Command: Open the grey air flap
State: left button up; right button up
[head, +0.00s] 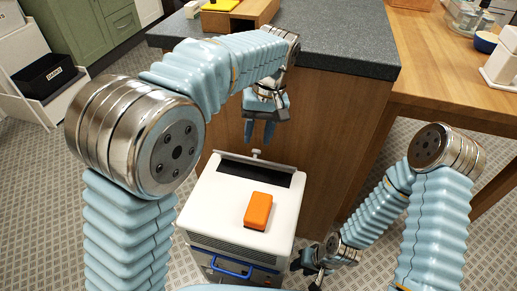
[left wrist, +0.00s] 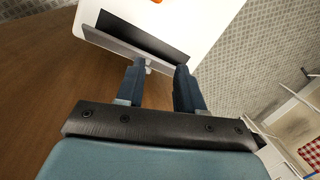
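The grey air flap (head: 232,157) is a thin strip along the back edge of a dark slot (head: 253,174) on top of a white appliance (head: 222,208). It stands raised, seen nearly edge-on, and the slot is uncovered. A small pale knob (head: 256,153) sits on the flap's edge. My left gripper (head: 260,138) is open and empty just above and behind the knob. In the left wrist view the flap (left wrist: 112,42) and knob (left wrist: 148,63) show near my fingertips (left wrist: 160,68); I cannot tell whether they touch. My right gripper (head: 312,268) hangs low beside the appliance; its fingers are unclear.
An orange block (head: 258,210) lies on the appliance top. A blue handle (head: 231,269) is on its front. A wooden counter with a dark top (head: 345,55) stands close behind, and a wooden table (head: 440,75) is at the right. Tiled floor is free at the left.

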pick_arm(q)
jog(key=s+r, duration=0.3)
jog(key=s, duration=0.5)
jog(key=shift+s+d+r+b, duration=0.4)
jog(key=shift+b, duration=0.05)
pick_arm(e)
jog(key=shift+f, duration=0.6)
